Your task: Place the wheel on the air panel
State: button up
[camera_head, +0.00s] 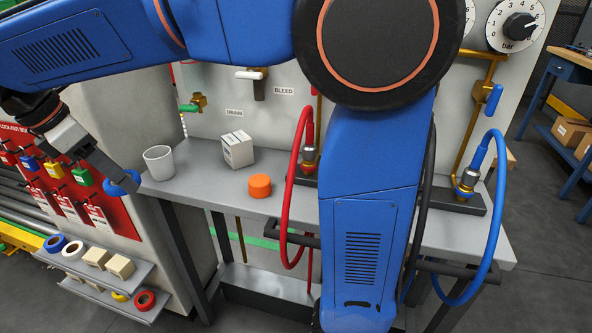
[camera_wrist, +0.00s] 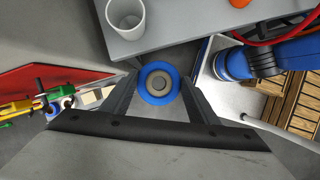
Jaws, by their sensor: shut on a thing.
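My gripper (camera_head: 115,178) is at the left, off the left end of the grey bench and in front of the red tag board. It is shut on a blue ring-shaped wheel (camera_head: 120,189), held in the air. In the wrist view the wheel (camera_wrist: 146,84) sits between the two fingers of my gripper (camera_wrist: 160,83), with a brown inner ring. A light grey upright panel (camera_head: 215,72) with gauges marked "bar" stands behind the bench; no "air" label is readable. My arm hides its middle.
The bench (camera_head: 205,185) bears a white cup (camera_head: 159,163), a white box (camera_head: 238,150) and an orange cylinder (camera_head: 259,186). Red (camera_head: 292,180) and blue (camera_head: 494,210) hoses loop over its front. A shelf (camera_head: 95,275) with rolls and blocks is below left.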

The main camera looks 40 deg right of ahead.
jog(key=w+d, duration=0.3)
jog(key=d, duration=0.2)
jog(key=w+d, duration=0.4)
jog(key=d, duration=0.2)
jog(key=w+d+f, duration=0.1)
jog(key=w+d, duration=0.3)
jog(key=d, duration=0.1)
jog(key=shift+d, duration=0.25)
jog(key=shift+f, duration=2.3)
jog(key=shift+w+d+f, duration=0.1)
jog(key=shift+d+f, duration=0.05)
jog(key=shift+f, duration=0.1)
jog(key=shift+f, duration=0.1)
jog(key=o, duration=1.2)
jog(key=shift+c, duration=0.2)
